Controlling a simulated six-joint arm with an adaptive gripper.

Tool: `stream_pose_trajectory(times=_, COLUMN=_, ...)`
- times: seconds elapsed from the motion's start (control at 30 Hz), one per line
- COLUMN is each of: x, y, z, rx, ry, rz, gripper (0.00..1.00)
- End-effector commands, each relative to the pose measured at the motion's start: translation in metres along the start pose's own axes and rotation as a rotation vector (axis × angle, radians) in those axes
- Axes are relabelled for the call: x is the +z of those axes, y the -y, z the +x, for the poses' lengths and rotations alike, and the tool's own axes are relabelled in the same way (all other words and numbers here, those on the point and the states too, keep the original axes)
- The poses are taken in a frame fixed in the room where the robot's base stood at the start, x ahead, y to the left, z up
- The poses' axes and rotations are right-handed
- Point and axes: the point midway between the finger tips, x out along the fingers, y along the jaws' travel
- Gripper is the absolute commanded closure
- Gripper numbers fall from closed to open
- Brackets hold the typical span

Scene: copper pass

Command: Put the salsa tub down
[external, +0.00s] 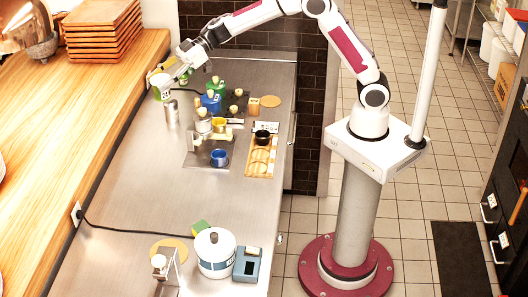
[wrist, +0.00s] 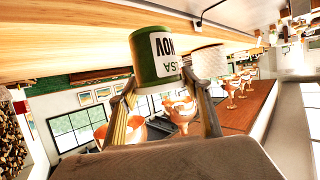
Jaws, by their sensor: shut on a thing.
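The salsa tub (wrist: 150,62), green with a white label and dark lettering, sits between the fingertips of my gripper (wrist: 160,82) in the wrist view. My gripper is shut on it. The lettering looks tilted in that view. In the external view my gripper (external: 170,78) is at the far left end of the steel counter (external: 130,185), near the wooden ledge. The tub is small and partly hidden there, so I cannot tell whether its base touches anything.
A metal cylinder (external: 172,110) stands just below my gripper in the external view. Blue (external: 211,101) and green (external: 217,85) containers stand to the right. A blue cup (external: 219,158) and a wooden tray (external: 259,168) are nearer. The left-middle counter is clear.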

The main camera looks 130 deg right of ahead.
Motion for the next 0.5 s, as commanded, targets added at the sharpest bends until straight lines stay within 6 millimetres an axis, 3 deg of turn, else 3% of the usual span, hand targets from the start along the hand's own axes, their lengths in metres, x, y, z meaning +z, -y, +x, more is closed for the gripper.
stream_pose_trajectory(times=0.1, x=0.008, y=-0.034, z=-0.015, rx=0.012, ry=-0.001, rz=0.005, gripper=0.79)
stream_pose_trajectory(times=0.5, x=0.047, y=-0.13, z=-0.074, rx=0.038, ry=-0.001, rz=0.016, gripper=0.79)
